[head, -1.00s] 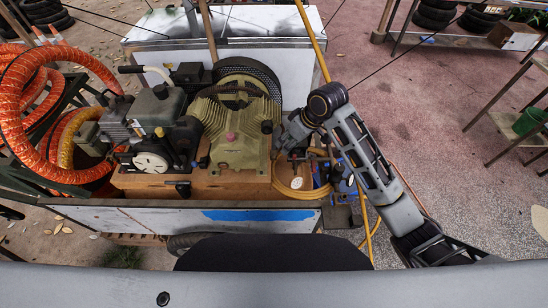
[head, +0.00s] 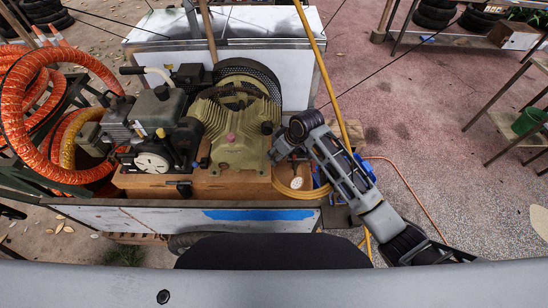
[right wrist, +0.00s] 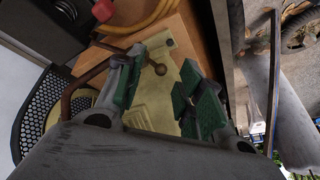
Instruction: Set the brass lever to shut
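My right gripper (head: 277,152) is beside the right side of the olive-green compressor pump (head: 232,132) in the head view. In the right wrist view its two green-padded fingers (right wrist: 161,78) are apart. A small brass-brown ball on a thin stem, which looks like the brass lever (right wrist: 158,68), shows between the fingertips, nearer the left finger. I cannot tell whether a finger touches it. The pump's pale surface (right wrist: 160,115) lies behind it. In the head view the lever cannot be made out beside the gripper. My left gripper is not in view.
A black mesh guard (right wrist: 37,110) and a copper-brown pipe (right wrist: 72,90) lie left of the fingers. A yellow hose (head: 296,191) is coiled by a white-faced gauge (head: 296,182). Orange ducting (head: 20,110) fills the cart's left side.

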